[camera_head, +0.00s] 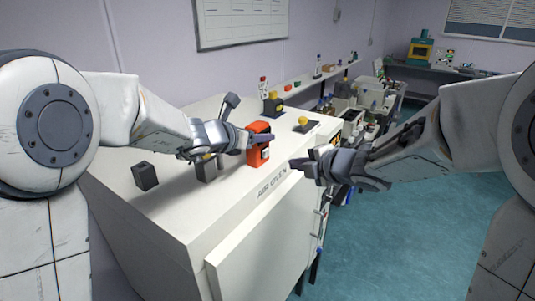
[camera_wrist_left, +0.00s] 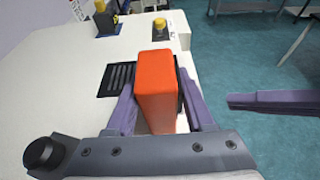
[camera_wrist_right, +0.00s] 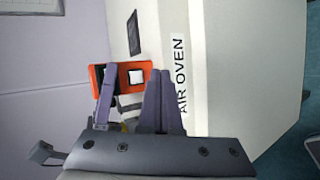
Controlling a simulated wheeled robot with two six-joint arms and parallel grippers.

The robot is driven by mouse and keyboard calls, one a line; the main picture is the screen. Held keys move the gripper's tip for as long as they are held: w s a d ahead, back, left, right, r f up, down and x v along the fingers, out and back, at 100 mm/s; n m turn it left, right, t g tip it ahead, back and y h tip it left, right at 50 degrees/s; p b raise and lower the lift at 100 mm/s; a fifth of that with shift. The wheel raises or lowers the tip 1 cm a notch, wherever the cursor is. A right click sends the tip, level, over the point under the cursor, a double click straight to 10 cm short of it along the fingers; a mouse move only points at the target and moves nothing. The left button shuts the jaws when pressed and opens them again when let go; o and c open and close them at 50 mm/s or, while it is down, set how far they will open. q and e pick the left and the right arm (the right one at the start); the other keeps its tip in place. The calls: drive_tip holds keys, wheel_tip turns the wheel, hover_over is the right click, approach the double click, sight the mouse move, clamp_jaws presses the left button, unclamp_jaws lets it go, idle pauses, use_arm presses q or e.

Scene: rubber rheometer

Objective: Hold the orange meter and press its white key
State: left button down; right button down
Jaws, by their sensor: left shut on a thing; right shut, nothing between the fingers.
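The orange meter (camera_head: 259,152) is upright over the front edge of the white oven top in the head view; whether it touches the oven is unclear. My left gripper (camera_head: 246,141) is shut on it; in the left wrist view (camera_wrist_left: 160,112) one finger is on each side of the meter (camera_wrist_left: 155,78). The right wrist view shows the meter (camera_wrist_right: 118,67) with its white key (camera_wrist_right: 136,77) facing my right gripper. My right gripper (camera_head: 294,164) is shut and empty, in front of the meter and to its right, apart from it. Its closed fingertips also show in the right wrist view (camera_wrist_right: 160,74).
The white air oven (camera_head: 200,215) lies below both grippers. A dark grey block (camera_head: 145,176) and yellow-topped items (camera_head: 303,123) stand on it. A cluttered bench (camera_head: 375,95) is behind. Blue floor (camera_head: 430,230) is open at the right.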

drive_tip(key=shift+w+a, duration=0.7)
drive_tip(key=shift+a, duration=0.25)
drive_tip(key=shift+w+a, duration=0.7)
drive_tip(key=shift+a, duration=0.25)
drive_tip(key=shift+a, duration=0.15)
idle(0.5)
drive_tip(key=shift+w+a, duration=0.2)
drive_tip(key=shift+w, duration=0.05)
drive_tip(key=shift+w+a, duration=0.25)
drive_tip(key=shift+a, duration=0.15)
idle(1.0)
drive_tip(key=shift+s+d, duration=0.1)
drive_tip(key=shift+d, duration=0.05)
drive_tip(key=shift+s+d, duration=0.45)
drive_tip(key=shift+d, duration=0.15)
drive_tip(key=shift+s+d, duration=0.75)
drive_tip(key=shift+d, duration=0.25)
drive_tip(key=shift+s+d, duration=0.7)
drive_tip(key=shift+d, duration=0.3)
